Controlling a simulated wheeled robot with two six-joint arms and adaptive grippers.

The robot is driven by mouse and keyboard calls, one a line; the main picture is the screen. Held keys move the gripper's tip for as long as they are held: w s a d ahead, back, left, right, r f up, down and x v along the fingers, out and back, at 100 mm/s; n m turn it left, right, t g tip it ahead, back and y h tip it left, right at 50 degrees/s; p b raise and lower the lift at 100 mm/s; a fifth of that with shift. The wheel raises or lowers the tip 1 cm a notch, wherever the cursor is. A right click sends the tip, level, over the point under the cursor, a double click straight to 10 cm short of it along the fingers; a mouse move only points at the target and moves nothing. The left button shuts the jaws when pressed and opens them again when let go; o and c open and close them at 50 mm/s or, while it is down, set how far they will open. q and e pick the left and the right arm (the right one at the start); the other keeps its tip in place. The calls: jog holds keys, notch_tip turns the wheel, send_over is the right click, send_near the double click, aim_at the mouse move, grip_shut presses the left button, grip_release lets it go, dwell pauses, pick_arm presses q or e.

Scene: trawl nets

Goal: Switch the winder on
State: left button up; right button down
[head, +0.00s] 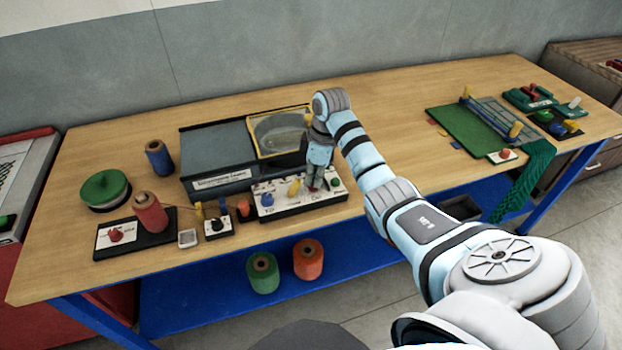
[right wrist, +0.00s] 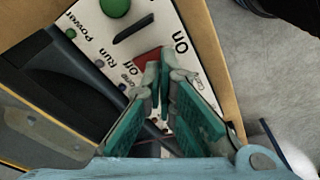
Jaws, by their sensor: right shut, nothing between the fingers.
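A white control panel (head: 330,196) stands at the front of a grey machine (head: 215,160) with a yellow-framed window. The right wrist view shows the panel (right wrist: 135,20) close up, with "Power", "Run", "On" and "Off" lettering, the green button (right wrist: 115,6) and a red switch part (right wrist: 145,58). My right gripper (head: 315,187) is shut and empty, its tips (right wrist: 160,68) at the red part and partly covering it. I cannot tell whether they touch. My left gripper is out of view.
A red spool (head: 150,212) stands on a dark base with a red knob (head: 115,235). A blue spool (head: 159,158) and a green disc (head: 104,189) are at the left. A green mat (head: 468,131) lies at the right. The table middle behind my arm is clear.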

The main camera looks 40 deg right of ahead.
aim_at(314, 189)
jog(key=shift+f+b, duration=0.45)
jog(key=shift+f, duration=0.45)
dwell(0.3)
notch_tip(314, 189, up, 7)
jog(key=p, duration=0.8)
jog(key=shift+r, duration=0.15)
